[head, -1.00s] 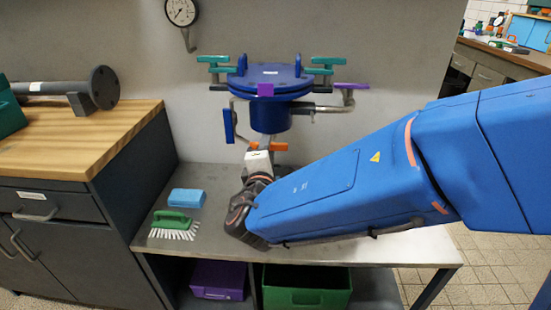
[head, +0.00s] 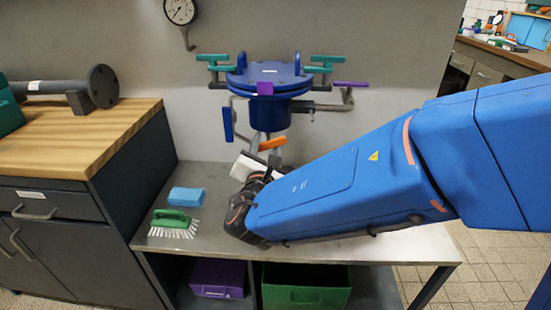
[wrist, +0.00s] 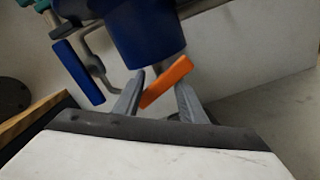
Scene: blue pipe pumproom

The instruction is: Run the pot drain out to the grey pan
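The pot (head: 268,85) is a blue lidded vessel mounted at the wall above the steel bench. An orange lever (head: 272,143) sits just below its bottom and is tilted, right end up. My gripper (wrist: 161,78) is just under the pot, rolled over to one side. In the wrist view, its two grey fingers stand apart on either side of the orange lever (wrist: 166,82), which crosses diagonally between them. I cannot tell how firmly they touch it. I see no grey pan; my arm hides part of the bench below the pot.
A blue sponge (head: 186,196) and a green brush (head: 174,222) lie on the bench at the left. A blue lever (head: 228,124) hangs left of the pot. Purple (head: 218,278) and green (head: 306,288) bins stand below the bench. A wooden counter (head: 70,140) stands left.

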